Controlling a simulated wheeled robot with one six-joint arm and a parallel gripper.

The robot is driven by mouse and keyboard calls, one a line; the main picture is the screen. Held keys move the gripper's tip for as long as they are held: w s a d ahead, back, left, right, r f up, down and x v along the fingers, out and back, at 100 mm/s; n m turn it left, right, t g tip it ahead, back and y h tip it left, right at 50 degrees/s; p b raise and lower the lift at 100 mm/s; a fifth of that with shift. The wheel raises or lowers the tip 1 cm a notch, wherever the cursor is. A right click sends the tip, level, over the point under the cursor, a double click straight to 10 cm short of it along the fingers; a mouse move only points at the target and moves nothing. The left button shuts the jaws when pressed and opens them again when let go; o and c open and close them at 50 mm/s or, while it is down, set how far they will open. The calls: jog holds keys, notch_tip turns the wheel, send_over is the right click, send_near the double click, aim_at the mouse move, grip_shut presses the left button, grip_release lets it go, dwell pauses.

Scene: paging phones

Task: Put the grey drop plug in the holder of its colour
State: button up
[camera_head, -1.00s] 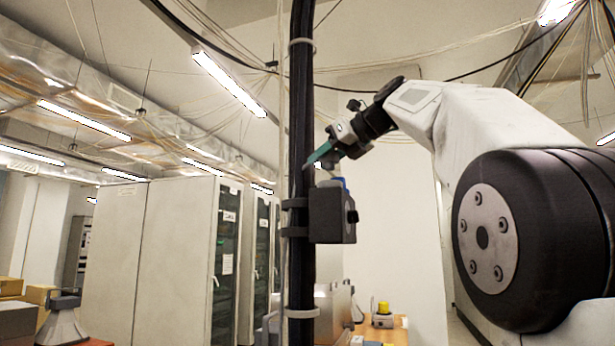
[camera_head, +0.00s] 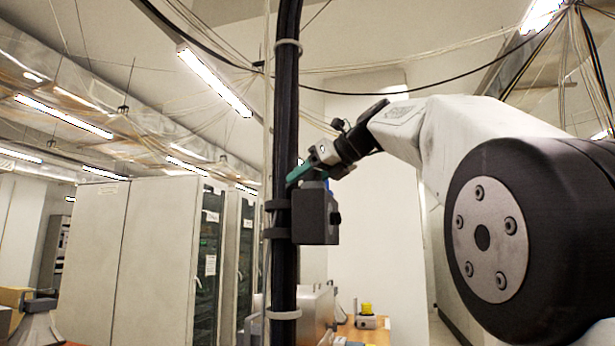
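My gripper (camera_head: 304,173) is in the upper middle, with teal fingers pointing left and down toward the black vertical pole. It is just above a dark grey box (camera_head: 314,218) clamped to the pole. I cannot tell whether the fingers are open or hold anything. A small blue part shows at the top of the box, partly hidden by the gripper. I cannot make out the grey drop plug or a grey holder. A yellow piece (camera_head: 366,308) stands on a small grey base (camera_head: 369,321) on the wooden table.
The black pole (camera_head: 284,120) with thin cables beside it runs top to bottom, close to my gripper. Tall grey cabinets (camera_head: 140,255) stand at the left. A grey case (camera_head: 305,310) is on the wooden table (camera_head: 372,336). Cables hang overhead.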

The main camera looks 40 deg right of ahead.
jog(key=shift+r, duration=0.25)
jog(key=shift+s+d+r, duration=0.15)
jog(key=shift+s+r, duration=0.05)
jog(key=shift+s, duration=0.1)
jog(key=v, duration=1.1)
jog(key=shift+s+r, duration=0.15)
jog(key=shift+r, duration=0.05)
